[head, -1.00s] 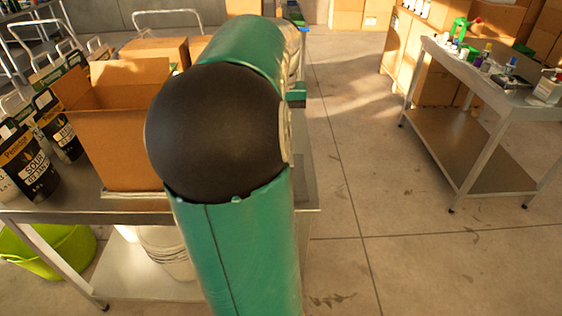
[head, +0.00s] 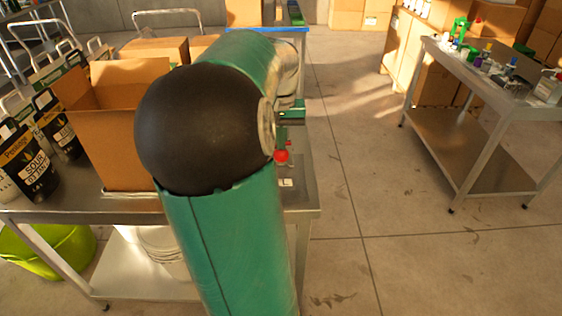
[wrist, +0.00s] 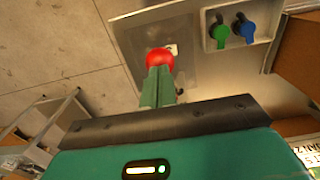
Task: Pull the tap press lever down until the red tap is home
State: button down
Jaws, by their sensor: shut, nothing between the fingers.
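My gripper (wrist: 158,74) shows in the wrist view as two green fingers held together, with nothing between them. A round red part (wrist: 159,59) is right at the fingertips; I cannot tell whether they touch it, or whether it is the lever's knob or the red tap. It also shows in the head view (head: 281,156), just right of my black elbow, above the edge of the steel table (head: 305,193). My arm hides most of what stands there. The press lever cannot be made out clearly.
A pale tray holds a green tap (wrist: 219,33) and a blue tap (wrist: 244,28). An open cardboard box (head: 122,135) and several black pouches (head: 28,160) stand left on the table. A second table (head: 490,90) with small items is at right. Bare floor lies between.

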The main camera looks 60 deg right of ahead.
jog(key=shift+a+f, duration=0.15)
jog(key=shift+f, duration=2.05)
jog(key=shift+r, duration=5.05)
jog(key=shift+s, duration=0.1)
